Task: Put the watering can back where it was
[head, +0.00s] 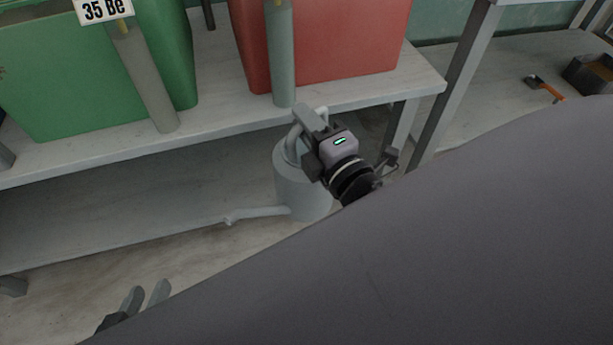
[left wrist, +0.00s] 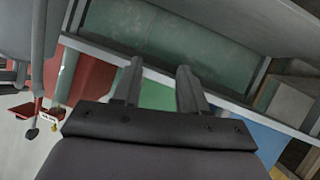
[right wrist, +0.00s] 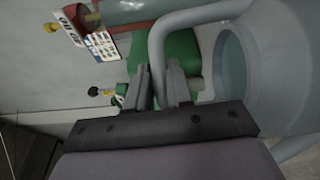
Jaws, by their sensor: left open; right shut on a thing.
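The grey watering can (head: 293,188) is upright in the middle of the head view, its spout pointing left. My right gripper (head: 308,122) is shut on its handle at the top. In the right wrist view, the handle (right wrist: 157,48) runs down between the fingers (right wrist: 160,85), and the can's round body and opening (right wrist: 285,65) fill the right side. The can is in front of the lower shelf; I cannot tell whether its base touches anything. My left gripper (head: 147,297) is open and empty at the lower left; its spread fingers show in the left wrist view (left wrist: 158,88).
A shelf unit (head: 215,127) carries a green bin (head: 70,60) and a red bin (head: 340,45) on its upper board. Its lower board (head: 120,215) looks clear. A post (head: 455,85) stands right of the can. A dark box (head: 590,75) and orange-handled tool (head: 545,87) lie far right.

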